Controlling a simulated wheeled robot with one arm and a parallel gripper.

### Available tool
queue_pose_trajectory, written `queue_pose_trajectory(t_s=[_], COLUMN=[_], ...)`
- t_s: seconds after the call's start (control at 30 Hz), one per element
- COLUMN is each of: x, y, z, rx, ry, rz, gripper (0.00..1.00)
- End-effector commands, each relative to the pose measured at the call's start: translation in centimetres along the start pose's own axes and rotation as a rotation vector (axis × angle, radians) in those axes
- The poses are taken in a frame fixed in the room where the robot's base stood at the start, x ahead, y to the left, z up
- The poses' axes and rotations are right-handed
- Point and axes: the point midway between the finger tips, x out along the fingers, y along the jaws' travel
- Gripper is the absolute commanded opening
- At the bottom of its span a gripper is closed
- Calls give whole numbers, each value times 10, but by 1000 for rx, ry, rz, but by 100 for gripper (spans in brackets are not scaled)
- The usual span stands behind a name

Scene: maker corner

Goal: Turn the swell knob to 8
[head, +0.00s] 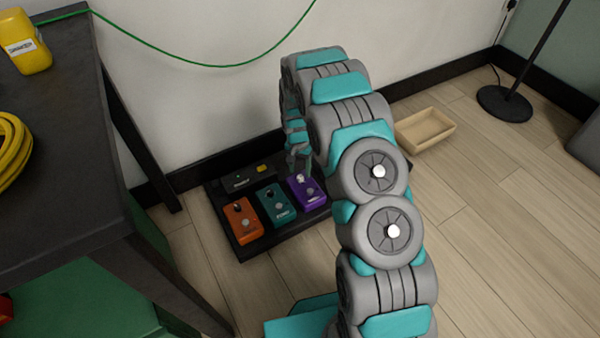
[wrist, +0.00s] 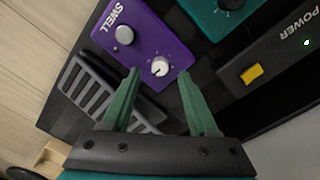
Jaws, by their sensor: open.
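The purple pedal marked SWELL (wrist: 145,42) lies on a dark pedal board; in the head view it is the right one of the row (head: 305,192). The white swell knob (wrist: 160,67) has a dark pointer line and small marks around it, too small to read. A grey round footswitch (wrist: 124,35) is on the same pedal. My gripper (wrist: 161,73) is open, its green fingertips on either side of the knob in the wrist view. I cannot tell whether they touch it. In the head view my gripper (head: 298,172) is over the purple pedal, partly hidden by my arm.
A teal pedal (head: 275,204) and an orange pedal (head: 243,221) stand to the left on the board (head: 243,254). A power box with a yellow switch (wrist: 251,74) is behind. A ribbed black pedal (wrist: 105,92) is beside the purple one. A dark table (head: 75,150) stands left; a wooden tray (head: 425,131) lies right.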

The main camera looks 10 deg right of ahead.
Motion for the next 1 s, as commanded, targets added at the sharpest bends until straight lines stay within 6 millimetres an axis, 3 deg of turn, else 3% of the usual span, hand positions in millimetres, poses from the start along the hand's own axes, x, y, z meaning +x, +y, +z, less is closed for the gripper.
queue_pose_trajectory(t_s=[0.23, 0.83, 1.0], x=[-41, -48, -78], y=[-1, 0, 9], z=[-1, 0, 7], rx=[0, -1, -20], ry=[5, 2, 2], rz=[-3, -1, 3], gripper=[60, 60, 60])
